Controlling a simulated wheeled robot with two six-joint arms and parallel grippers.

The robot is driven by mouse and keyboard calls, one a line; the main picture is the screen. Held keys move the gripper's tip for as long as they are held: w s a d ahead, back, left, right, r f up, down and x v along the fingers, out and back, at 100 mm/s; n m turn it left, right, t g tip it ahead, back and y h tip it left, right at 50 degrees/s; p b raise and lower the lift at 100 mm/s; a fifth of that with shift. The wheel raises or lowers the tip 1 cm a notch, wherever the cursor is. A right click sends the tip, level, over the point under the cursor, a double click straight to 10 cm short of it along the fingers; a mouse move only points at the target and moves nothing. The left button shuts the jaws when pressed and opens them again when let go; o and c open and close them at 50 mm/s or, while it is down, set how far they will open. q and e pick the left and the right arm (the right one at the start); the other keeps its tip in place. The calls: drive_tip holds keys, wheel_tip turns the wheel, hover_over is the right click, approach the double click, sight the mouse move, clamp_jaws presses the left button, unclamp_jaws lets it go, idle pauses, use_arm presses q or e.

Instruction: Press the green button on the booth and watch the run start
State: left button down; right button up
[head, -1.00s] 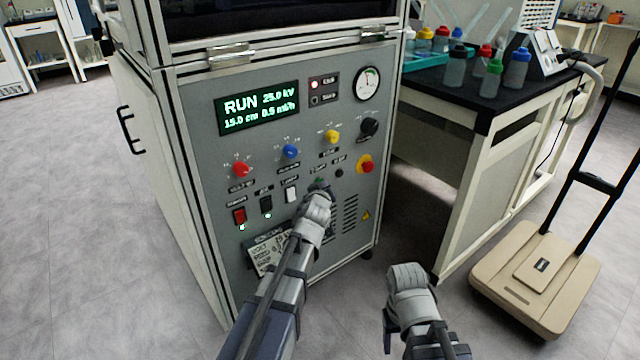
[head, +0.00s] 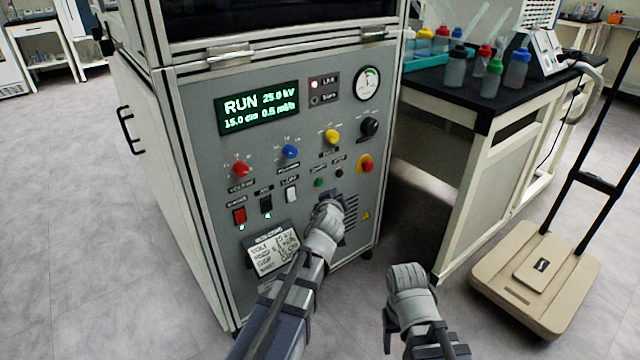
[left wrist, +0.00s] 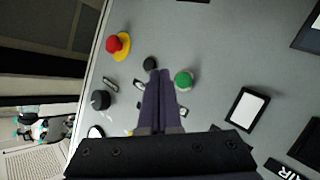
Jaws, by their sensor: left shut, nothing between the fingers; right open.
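The booth's grey control panel (head: 205,160) fills the middle of the head view. Its green button (head: 319,182) is in plain view, small and round; it also shows in the left wrist view (left wrist: 184,80), just beside my shut fingertips. The booth's display (head: 257,108) is lit and reads RUN 25.0 kV, 15.0 cm. My left gripper (head: 335,204) is in front of the panel, below and right of the green button, apart from it in the head view. It is shut and empty in the left wrist view (left wrist: 160,76). My right gripper (head: 388,335) hangs low, away from the panel.
A black button (head: 339,173) and a red stop knob on yellow (head: 365,163) sit right of the green button. A label card (head: 271,250) is lower left. A dark-topped bench (head: 440,90) with bottles and a beige cart (head: 535,275) stand right.

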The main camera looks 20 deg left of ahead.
use_arm(q)
drive_tip(key=shift+s+d, duration=0.55)
drive_tip(key=shift+d, duration=0.15)
drive_tip(key=s+d+f+m+g+p, duration=0.1)
drive_tip(key=s+d+m+g+p, duration=0.3)
drive_tip(key=s, duration=0.6)
drive_tip(key=s+d+f+m+g+p, duration=0.2)
drive_tip(key=s+d+m+g+p, duration=0.15)
drive_tip(key=s+g, duration=0.45)
drive_tip(key=s+d+f+m+g+p, duration=0.1)
drive_tip(key=s+d+m+g+p, duration=0.2)
drive_tip(key=s, duration=0.9)
wheel_tip(320, 180, up, 36)
drive_tip(key=h+p, duration=0.1)
drive_tip(key=p, duration=3.5)
drive_tip(key=shift+a+m+p, duration=0.3)
drive_tip(key=shift+m+p, duration=0.05)
drive_tip(key=shift+p, duration=0.05)
